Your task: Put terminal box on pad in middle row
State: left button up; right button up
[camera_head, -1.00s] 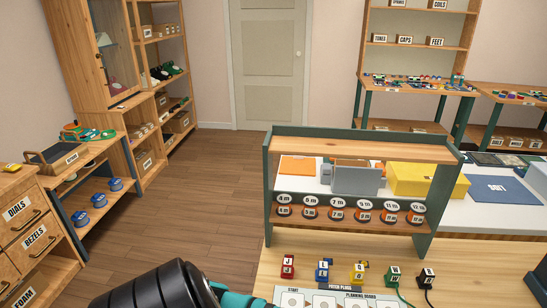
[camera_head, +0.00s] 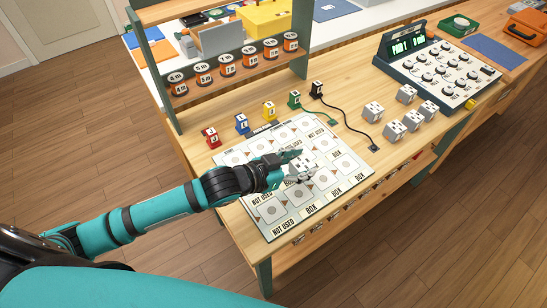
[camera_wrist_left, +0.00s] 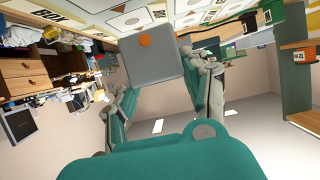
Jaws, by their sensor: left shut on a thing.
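My left gripper (camera_head: 292,170) reaches over the white planning board (camera_head: 232,157) from the left. It is shut on a grey terminal box (camera_head: 303,164), mostly hidden by the gripper in the head view. In the left wrist view the box (camera_wrist_left: 150,68) sits between the two fingers, with an orange dot on its face. The board has rows of square pads; the held box appears over the middle part of the board. I cannot tell whether it touches a pad. A front-row pad (camera_head: 325,179) shows bare. My right gripper is not in view.
Several more grey boxes (camera_head: 373,111) stand on the table right of the board. Coloured blocks, from a red one (camera_head: 210,138) to a black one (camera_head: 317,89), line its back edge. A black cable ends at a plug (camera_head: 375,148). A dial console (camera_head: 440,68) stands at the back right.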

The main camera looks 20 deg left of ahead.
pick_arm(q)
jog(key=a, duration=0.2)
jog(key=w+a, duration=0.1)
jog(key=a, duration=0.1)
jog(key=w+a, duration=0.1)
jog(key=a, duration=0.1)
jog(key=shift+f+p, duration=0.1)
jog(key=shift+p, duration=0.25)
jog(key=shift+w+a+f, duration=0.2)
jog(key=shift+a, duration=0.25)
jog(key=shift+f, duration=1.75)
jog(key=shift+f, duration=0.15)
jog(key=o, duration=1.2)
